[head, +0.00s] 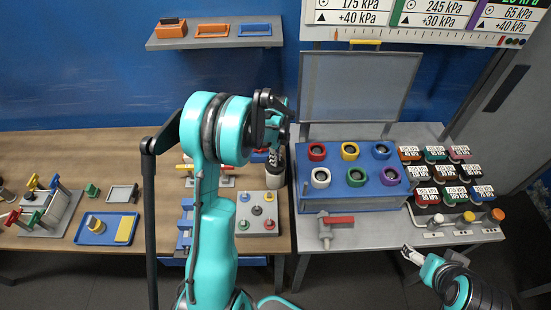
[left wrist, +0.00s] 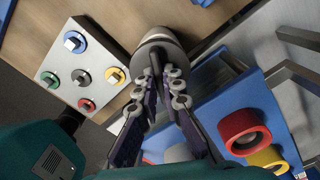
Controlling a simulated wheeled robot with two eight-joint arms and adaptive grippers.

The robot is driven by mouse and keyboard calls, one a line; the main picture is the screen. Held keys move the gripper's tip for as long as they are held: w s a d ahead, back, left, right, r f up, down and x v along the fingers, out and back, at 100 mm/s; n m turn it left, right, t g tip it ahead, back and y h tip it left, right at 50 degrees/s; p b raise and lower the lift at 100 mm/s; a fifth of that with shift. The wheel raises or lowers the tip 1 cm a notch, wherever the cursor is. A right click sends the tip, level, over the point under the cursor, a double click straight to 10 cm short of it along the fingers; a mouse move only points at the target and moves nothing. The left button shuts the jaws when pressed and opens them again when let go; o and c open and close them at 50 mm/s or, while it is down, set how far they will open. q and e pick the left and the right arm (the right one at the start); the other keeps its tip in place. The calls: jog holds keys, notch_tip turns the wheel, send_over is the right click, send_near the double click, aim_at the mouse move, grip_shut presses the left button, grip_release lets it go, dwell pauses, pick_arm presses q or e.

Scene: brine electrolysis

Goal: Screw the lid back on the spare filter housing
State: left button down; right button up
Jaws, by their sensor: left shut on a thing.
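My left gripper (head: 276,148) points down over the right end of the wooden bench. In the left wrist view its fingers (left wrist: 160,82) are closed on the upright grip of a dark round lid (left wrist: 172,55). The pale, rounded filter housing (left wrist: 155,33) shows just past the lid. In the head view the housing (head: 274,180) stands below the gripper, partly hidden by it. I cannot tell whether the lid is seated, tilted or slightly above the housing. My right gripper (head: 410,254) is low at the right, near the front of the grey table; its finger gap is unclear.
A grey plate with several coloured knobs (head: 244,211) lies left of the housing. A blue stand with coloured rings (head: 337,192) is close on the right. A red-handled valve (head: 325,232) sits in front of it.

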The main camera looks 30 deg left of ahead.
pick_arm(q)
jog(key=shift+f+b, duration=0.8)
jog(key=shift+b, duration=0.35)
dwell(1.8)
jog(key=m+b, duration=0.1)
jog(key=m, duration=0.3)
jog(key=shift+m, duration=0.8)
jog(key=m+b, duration=0.1)
jog(key=m, duration=0.4)
jog(key=shift+m, duration=0.4)
jog(key=c, duration=1.6)
grip_release()
